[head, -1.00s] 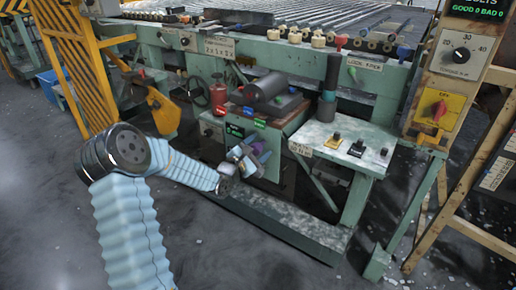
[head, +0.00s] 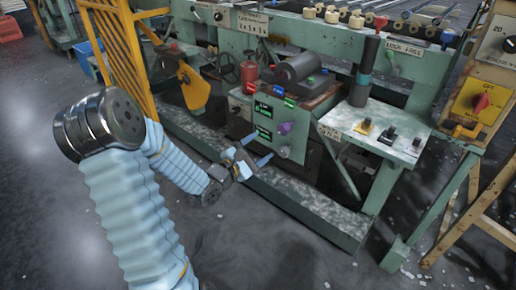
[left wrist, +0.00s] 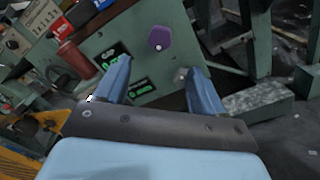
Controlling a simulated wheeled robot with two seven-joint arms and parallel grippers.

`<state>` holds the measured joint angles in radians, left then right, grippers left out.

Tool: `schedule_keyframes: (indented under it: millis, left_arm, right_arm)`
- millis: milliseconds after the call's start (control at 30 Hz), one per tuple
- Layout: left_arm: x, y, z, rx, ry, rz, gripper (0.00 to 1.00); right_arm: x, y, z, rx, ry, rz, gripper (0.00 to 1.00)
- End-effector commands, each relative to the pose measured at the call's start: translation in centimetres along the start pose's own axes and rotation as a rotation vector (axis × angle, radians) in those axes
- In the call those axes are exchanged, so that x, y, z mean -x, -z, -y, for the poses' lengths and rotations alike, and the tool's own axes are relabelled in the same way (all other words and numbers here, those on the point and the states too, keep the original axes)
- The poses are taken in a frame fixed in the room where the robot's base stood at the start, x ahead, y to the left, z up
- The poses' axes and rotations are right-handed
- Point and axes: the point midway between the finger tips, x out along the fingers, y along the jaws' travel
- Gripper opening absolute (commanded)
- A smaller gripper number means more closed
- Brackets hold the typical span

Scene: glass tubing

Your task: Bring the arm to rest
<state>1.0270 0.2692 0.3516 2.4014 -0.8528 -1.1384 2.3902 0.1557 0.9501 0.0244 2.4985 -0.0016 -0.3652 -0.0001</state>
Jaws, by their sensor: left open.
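My left arm comes in from the left in the head view, covered in a light blue sleeve. My left gripper (head: 252,156) is low in front of the green control box (head: 293,148), near a purple knob (head: 285,128). In the left wrist view, the two blue fingers of the gripper (left wrist: 160,88) are spread apart with nothing between them. Beyond them is the box face with the purple knob (left wrist: 159,38) and a lit green display (left wrist: 128,88). My right gripper is in neither view.
A grey base beam (head: 290,208) runs along the floor below the machine. A shelf (head: 380,128) with several switches juts out at right. A yellow-orange guard (head: 118,45) stands at back left. The floor (head: 270,260) in front is open.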

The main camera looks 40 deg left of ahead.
Motion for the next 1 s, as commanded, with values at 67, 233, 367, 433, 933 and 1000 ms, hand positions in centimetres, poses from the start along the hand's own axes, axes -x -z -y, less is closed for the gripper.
schedule_keyframes:
  millis: [67,233,367,433,933,1000]
  left_arm:
    - [0.0,0.0,0.0,0.000,0.000,0.000,0.69]
    - [0.0,0.0,0.0,0.000,0.000,0.000,0.69]
    - [0.0,0.0,0.0,0.000,0.000,0.000,0.69]
    - [0.0,0.0,0.0,0.000,0.000,-0.001,0.69]
    - [0.7,5.5,26.2,-0.812,0.743,-0.083,0.69]
    - [3.3,5.8,31.4,-0.988,0.942,0.019,0.69]
  right_arm:
    - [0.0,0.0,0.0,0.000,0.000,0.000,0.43]
    - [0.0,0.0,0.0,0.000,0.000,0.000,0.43]
    - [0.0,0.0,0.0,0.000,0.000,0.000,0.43]
    - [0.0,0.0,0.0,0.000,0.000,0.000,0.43]
    - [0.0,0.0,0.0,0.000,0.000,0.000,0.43]
    - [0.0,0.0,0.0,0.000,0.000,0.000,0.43]
